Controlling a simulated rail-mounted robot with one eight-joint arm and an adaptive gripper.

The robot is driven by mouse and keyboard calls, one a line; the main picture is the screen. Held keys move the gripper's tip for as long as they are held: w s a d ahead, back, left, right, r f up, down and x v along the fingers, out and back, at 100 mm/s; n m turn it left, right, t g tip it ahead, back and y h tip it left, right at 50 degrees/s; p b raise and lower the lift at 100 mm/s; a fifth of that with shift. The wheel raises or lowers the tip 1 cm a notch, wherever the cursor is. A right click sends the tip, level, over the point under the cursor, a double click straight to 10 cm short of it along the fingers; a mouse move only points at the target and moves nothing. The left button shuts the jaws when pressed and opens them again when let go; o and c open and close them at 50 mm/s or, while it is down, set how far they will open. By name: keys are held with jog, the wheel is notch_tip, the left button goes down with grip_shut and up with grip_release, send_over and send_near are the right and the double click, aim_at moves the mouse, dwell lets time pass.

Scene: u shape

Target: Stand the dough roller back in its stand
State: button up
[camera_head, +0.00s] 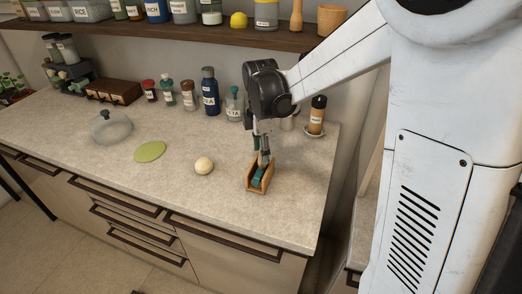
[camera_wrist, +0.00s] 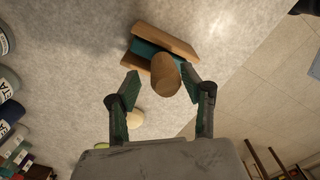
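A wooden stand (camera_head: 252,186) with a teal inside (camera_head: 258,178) sits on the counter, right of the dough ball. In the wrist view the stand (camera_wrist: 178,40) shows as two wooden sides with teal between them. A brown wooden cylinder (camera_wrist: 165,78), apparently the dough roller, points end-on at the wrist camera. It overlaps the stand, and I cannot tell how deep it sits. My gripper (camera_head: 263,157) is just above the stand; in the wrist view my gripper's fingers (camera_wrist: 160,80) are spread on either side of the cylinder, with a gap visible at the left finger.
A pale dough ball (camera_head: 204,166) and a green disc (camera_head: 150,151) lie left of the stand. A glass lid (camera_head: 111,127) is farther left. Bottles, including a blue one (camera_head: 210,92), and a spice jar (camera_head: 317,115) stand at the back. The front counter is clear.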

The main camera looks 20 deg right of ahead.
jog(key=shift+r+p, duration=0.5)
jog(key=shift+r, duration=0.05)
notch_tip(320, 180, up, 12)
jog(key=s+f+m+t, duration=0.1)
jog(key=s+m+t, duration=0.6)
jog(key=s+m, duration=1)
jog(key=shift+s+f+m, duration=0.3)
jog(key=shift+s, duration=2.1)
jog(key=shift+a, duration=0.1)
notch_tip(320, 180, down, 4)
jog(key=b, duration=0.3)
jog(key=shift+r+b, duration=0.1)
jog(key=shift+b, duration=0.3)
